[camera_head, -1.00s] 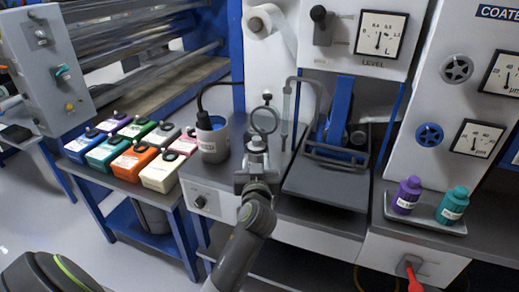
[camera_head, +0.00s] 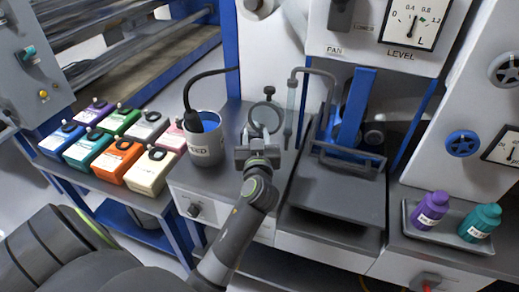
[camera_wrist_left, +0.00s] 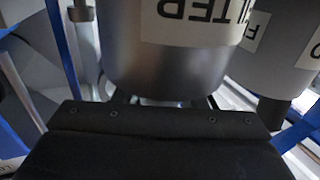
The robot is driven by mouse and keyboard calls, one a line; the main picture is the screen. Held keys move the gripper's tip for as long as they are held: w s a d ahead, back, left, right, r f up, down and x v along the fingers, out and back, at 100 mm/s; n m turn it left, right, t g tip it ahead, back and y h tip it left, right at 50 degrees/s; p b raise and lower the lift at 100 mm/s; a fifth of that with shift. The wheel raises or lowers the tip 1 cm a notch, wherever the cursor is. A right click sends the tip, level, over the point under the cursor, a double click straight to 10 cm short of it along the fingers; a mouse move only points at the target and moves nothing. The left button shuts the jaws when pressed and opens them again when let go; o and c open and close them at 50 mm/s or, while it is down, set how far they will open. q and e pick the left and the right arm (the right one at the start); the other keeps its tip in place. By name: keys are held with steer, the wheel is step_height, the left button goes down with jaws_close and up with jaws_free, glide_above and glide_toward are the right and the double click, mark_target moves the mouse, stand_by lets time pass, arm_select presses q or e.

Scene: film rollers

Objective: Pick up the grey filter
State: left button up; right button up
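The grey filter (camera_wrist_left: 165,55) fills the upper middle of the left wrist view. It is a smooth grey cylinder with a white label that reads upside down, its first letters cut off by the turn. It stands just beyond the black gripper body. My left gripper (camera_head: 258,154) is at the front of the grey machine top, below a round metal ring (camera_head: 267,117). In the head view its two fingers are apart with a small grey body between them. Whether they press on it is hidden. My right gripper is not in view.
A grey FEED pot (camera_head: 206,142) with a black hose stands left of the gripper. A dark flat tray (camera_head: 335,195) is to the right. Several coloured containers (camera_head: 120,160) fill the left bench.

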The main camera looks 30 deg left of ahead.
arm_select(q)
steer(key=shift+s, duration=0.1)
steer(key=shift+s+d+r, duration=0.15)
steer(key=shift+s+d, duration=0.1)
steer(key=shift+s+d+r, duration=0.15)
steer(key=shift+c, duration=1.3)
steer(key=c, duration=0.5)
jaws_close()
steer(key=shift+f, duration=0.2)
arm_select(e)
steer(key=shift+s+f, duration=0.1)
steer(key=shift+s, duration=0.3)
